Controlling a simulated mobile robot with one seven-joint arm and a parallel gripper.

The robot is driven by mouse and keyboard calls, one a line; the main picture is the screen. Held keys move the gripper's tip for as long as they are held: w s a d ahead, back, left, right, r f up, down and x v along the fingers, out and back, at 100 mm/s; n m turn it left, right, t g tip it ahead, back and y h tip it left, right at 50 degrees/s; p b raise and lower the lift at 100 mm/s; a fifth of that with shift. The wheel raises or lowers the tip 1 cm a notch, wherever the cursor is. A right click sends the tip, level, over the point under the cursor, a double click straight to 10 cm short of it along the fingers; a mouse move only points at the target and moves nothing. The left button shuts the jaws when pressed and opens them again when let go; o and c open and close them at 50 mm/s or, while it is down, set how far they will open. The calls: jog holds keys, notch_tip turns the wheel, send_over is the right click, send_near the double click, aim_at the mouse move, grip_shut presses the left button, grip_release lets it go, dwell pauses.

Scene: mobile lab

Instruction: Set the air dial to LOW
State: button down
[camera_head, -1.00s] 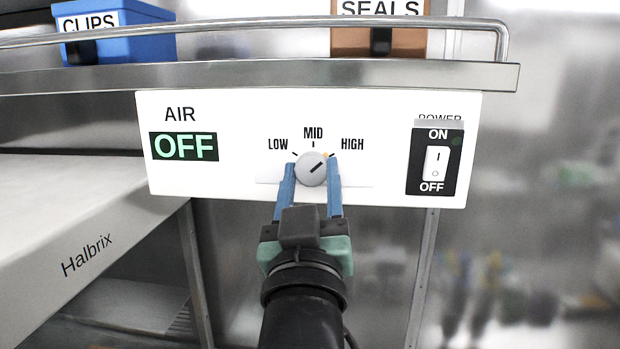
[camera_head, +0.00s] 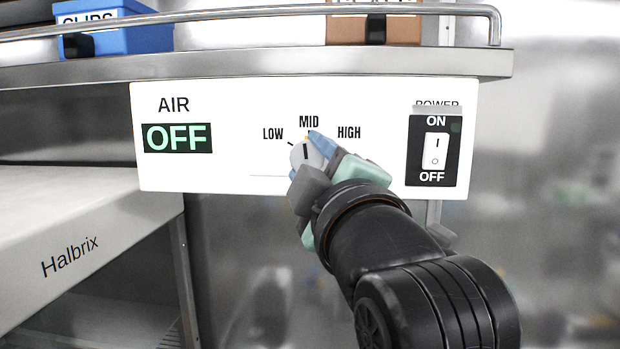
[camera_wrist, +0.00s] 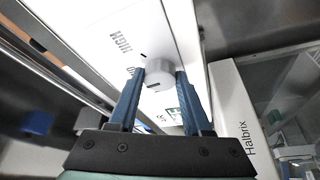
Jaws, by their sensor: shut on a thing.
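The air dial (camera_head: 302,155) is a round grey knob on a white panel (camera_head: 235,105), under the labels LOW, MID and HIGH. Its dark pointer line is near upright, toward MID. My gripper (camera_head: 307,158) has its blue fingers on either side of the knob and is shut on it; the wrist is turned and covers part of the dial's right side. In the wrist view, the knob (camera_wrist: 158,73) sits between both fingertips (camera_wrist: 158,85). The AIR display (camera_head: 177,138) reads OFF in green.
A power rocker switch (camera_head: 435,151) is at the panel's right; its setting is hard to tell. Above is a steel shelf (camera_head: 250,67) with a rail, a blue bin (camera_head: 120,38) and an orange-brown bin (camera_head: 400,30). A grey Halbrix unit (camera_head: 90,215) stands at lower left.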

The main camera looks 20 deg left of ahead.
jog(key=n, duration=0.2)
jog(key=n+g, duration=0.1)
jog(key=n+g+b, duration=0.1)
jog(key=n, duration=0.1)
jog(key=shift+r+n+h, duration=0.25)
jog(key=shift+n+h, duration=0.05)
jog(key=shift+h, duration=0.1)
jog(key=n+g+h, duration=0.1)
jog(key=n, duration=0.3)
jog(key=shift+r+p, duration=0.1)
jog(key=shift+p, duration=0.2)
jog(key=shift+h, duration=0.3)
jog(key=shift+c, duration=1.7)
grip_release()
jog(key=b+v, duration=0.4)
jog(key=v, duration=0.8)
jog(key=shift+s+d+r, duration=0.15)
jog(key=shift+s+d, duration=0.1)
jog(key=shift+d, duration=0.05)
